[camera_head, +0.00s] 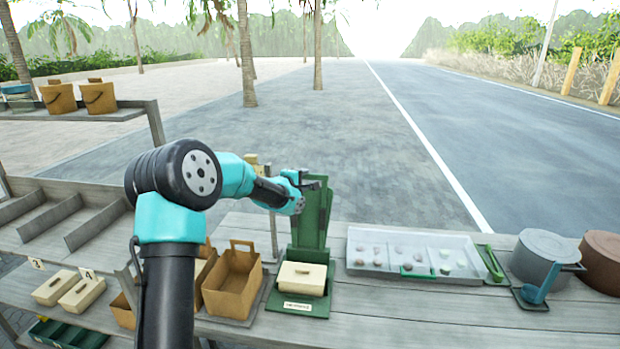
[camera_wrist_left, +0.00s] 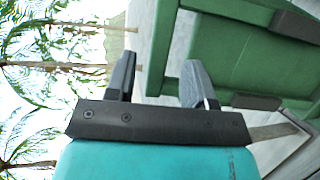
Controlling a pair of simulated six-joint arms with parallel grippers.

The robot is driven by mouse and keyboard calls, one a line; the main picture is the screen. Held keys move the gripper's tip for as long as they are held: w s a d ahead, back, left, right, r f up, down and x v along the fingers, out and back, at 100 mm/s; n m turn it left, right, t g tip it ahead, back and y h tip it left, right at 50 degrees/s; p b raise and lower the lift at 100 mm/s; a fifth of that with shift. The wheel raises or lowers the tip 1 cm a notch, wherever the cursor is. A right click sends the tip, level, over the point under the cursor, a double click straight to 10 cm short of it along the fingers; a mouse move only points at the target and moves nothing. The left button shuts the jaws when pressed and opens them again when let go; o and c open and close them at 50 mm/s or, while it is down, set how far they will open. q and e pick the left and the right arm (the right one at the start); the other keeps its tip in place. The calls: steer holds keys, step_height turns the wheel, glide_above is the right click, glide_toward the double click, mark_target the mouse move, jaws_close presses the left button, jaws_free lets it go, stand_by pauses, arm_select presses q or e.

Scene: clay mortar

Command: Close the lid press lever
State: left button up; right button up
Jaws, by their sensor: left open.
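The green lid press (camera_head: 312,225) stands upright on the wooden table, its tall back raised above its base. A cream lidded box (camera_head: 302,278) sits on the press base, in front of the back. My left gripper (camera_head: 306,185) is at the top of the raised green part, at its left edge. In the left wrist view, the gripper (camera_wrist_left: 158,85) is open with a clear gap between its fingers. Green press frame bars with grey ends (camera_wrist_left: 255,101) lie to the right of the fingers. I cannot tell whether a finger touches the press. My right gripper is not in view.
An open brown box (camera_head: 232,283) stands left of the press, and two cream boxes (camera_head: 82,294) lie farther left. A pale sectioned tray (camera_head: 415,255) and a grey round pot (camera_head: 543,257) stand to the right. The table front right of the press is clear.

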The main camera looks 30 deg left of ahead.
mark_target(309, 177)
arm_select(q)
steer(key=shift+w+d+f, duration=0.1)
steer(key=shift+w+f, duration=0.1)
steer(key=shift+w, duration=1.05)
steer(key=shift+w+d+f, duration=0.1)
steer(key=shift+w+f, duration=0.1)
steer(key=shift+w, duration=1.05)
steer(key=shift+c, duration=0.2)
jaws_close()
